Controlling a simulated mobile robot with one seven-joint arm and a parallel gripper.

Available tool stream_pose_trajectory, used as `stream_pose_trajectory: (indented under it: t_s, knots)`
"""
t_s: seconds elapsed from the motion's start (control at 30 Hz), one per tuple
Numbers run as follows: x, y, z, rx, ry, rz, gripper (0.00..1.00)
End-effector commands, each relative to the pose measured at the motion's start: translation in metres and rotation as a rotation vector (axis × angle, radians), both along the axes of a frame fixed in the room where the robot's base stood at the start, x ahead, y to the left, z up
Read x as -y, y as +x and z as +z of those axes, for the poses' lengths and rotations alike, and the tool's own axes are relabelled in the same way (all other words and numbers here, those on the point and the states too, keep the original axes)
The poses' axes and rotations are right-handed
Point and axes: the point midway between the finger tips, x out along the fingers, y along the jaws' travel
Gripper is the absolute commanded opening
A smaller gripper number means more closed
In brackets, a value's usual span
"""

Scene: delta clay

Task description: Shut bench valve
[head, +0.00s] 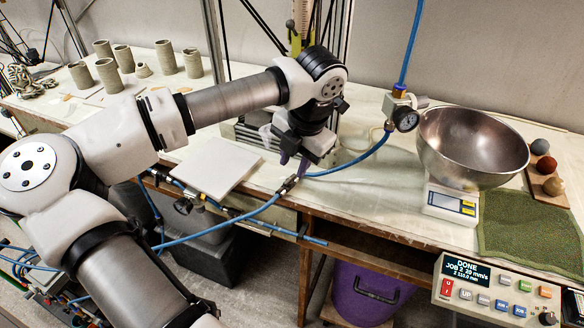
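I cannot tell whether a fingertip touches the metal fitting.
A white tile (214,167) lies left of my gripper. A steel bowl (472,148) sits on a scale (451,203) at right, beside a green towel (528,228). Clay cylinders (108,75) stand at the back left. A control box (497,290) and purple bucket (368,292) are in front.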

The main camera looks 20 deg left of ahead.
Motion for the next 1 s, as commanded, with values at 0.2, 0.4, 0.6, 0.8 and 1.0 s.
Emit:
stream_pose_trajectory:
  t_s: [0.2, 0.4, 0.6, 0.8, 1.0]
  knots:
    - [-0.006, 0.002, -0.029, 0.0, -0.003, -0.002, 0.3]
    - [-0.008, 0.003, -0.039, 0.001, -0.001, -0.002, 0.3]
    - [-0.008, 0.003, -0.04, 0.001, -0.001, -0.002, 0.3]
    - [-0.008, 0.003, -0.039, 0.001, -0.001, -0.002, 0.08]
    - [-0.008, 0.003, -0.039, 0.001, -0.001, -0.002, 0.0]
